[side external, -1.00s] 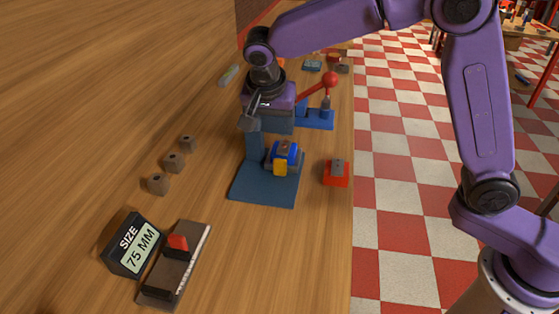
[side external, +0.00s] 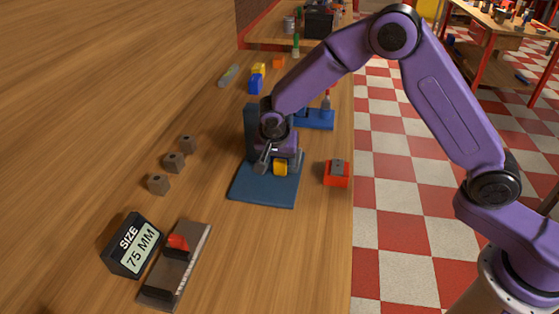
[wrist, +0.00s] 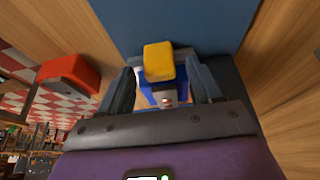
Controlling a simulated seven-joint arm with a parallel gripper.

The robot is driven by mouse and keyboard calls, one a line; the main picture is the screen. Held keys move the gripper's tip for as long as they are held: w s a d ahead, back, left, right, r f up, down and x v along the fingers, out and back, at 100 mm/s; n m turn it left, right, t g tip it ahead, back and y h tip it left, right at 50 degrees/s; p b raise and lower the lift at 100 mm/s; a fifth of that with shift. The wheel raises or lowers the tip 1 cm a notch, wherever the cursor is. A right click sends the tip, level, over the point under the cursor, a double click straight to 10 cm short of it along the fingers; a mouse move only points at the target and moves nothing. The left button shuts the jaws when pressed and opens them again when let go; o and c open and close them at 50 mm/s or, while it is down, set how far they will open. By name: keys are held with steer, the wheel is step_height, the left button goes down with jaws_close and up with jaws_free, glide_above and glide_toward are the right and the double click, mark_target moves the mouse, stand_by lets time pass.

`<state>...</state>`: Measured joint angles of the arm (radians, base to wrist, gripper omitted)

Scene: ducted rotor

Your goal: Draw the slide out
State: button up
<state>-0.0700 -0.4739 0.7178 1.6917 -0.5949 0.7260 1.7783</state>
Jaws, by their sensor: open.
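A blue block with a yellow end piece sits on the dark blue fixture plate (side external: 262,193). In the side view the yellow piece (side external: 281,168) shows below my gripper (side external: 275,162), which hides most of the blue part. In the wrist view the yellow piece (wrist: 159,62) stands in front of the blue block (wrist: 148,97), between the two fingers of my gripper (wrist: 162,88). The fingers are open, one on each side of the blue block. I cannot tell whether either finger touches it. Which part is the slide is not clear.
The fixture's blue upright (side external: 251,125) stands close behind my gripper. A red block (side external: 337,173) with a grey top sits to the right near the bench edge. Several brown blocks (side external: 173,162), a size display (side external: 133,246) and a gauge (side external: 176,268) lie left and in front.

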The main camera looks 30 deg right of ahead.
steer(key=shift+w+d+f, duration=0.15)
steer(key=shift+f, duration=0.4)
jaws_close()
steer(key=s+a, duration=0.8)
steer(key=shift+a, duration=0.1)
steer(key=shift+s, duration=0.1)
jaws_free()
steer(key=shift+a, duration=0.1)
